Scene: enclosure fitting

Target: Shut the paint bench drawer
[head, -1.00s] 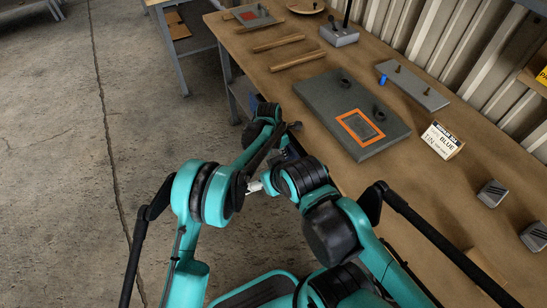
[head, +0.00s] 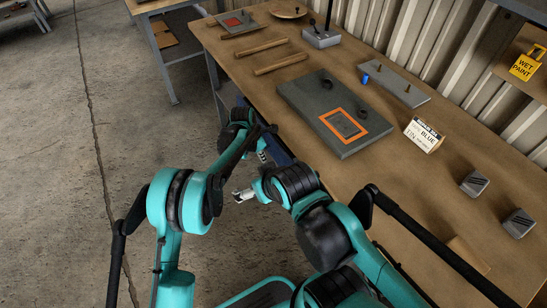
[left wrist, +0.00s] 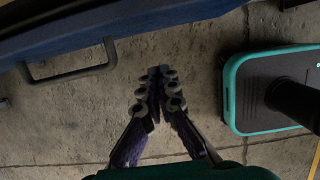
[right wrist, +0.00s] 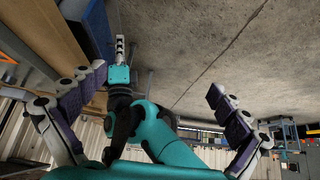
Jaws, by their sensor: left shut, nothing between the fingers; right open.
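The drawer's blue front (left wrist: 130,27) crosses the top left of the left wrist view, with its dark bar handle (left wrist: 68,78) below it. In the head view a small blue part of the drawer (head: 279,152) shows at the bench's near edge, largely hidden by my arms; how far it is out I cannot tell. My left gripper (left wrist: 158,88) is shut and empty, to the right of the handle and apart from it, over the floor. It also shows in the head view (head: 262,154). My right gripper (right wrist: 155,105) is open and empty; my left arm shows beyond its fingers.
The paint bench (head: 395,190) carries a dark slab with an orange frame (head: 316,112), a paint-tin box (head: 423,135), wooden strips (head: 268,56) and grey blocks (head: 474,183). Open concrete floor (head: 110,110) lies left of the bench.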

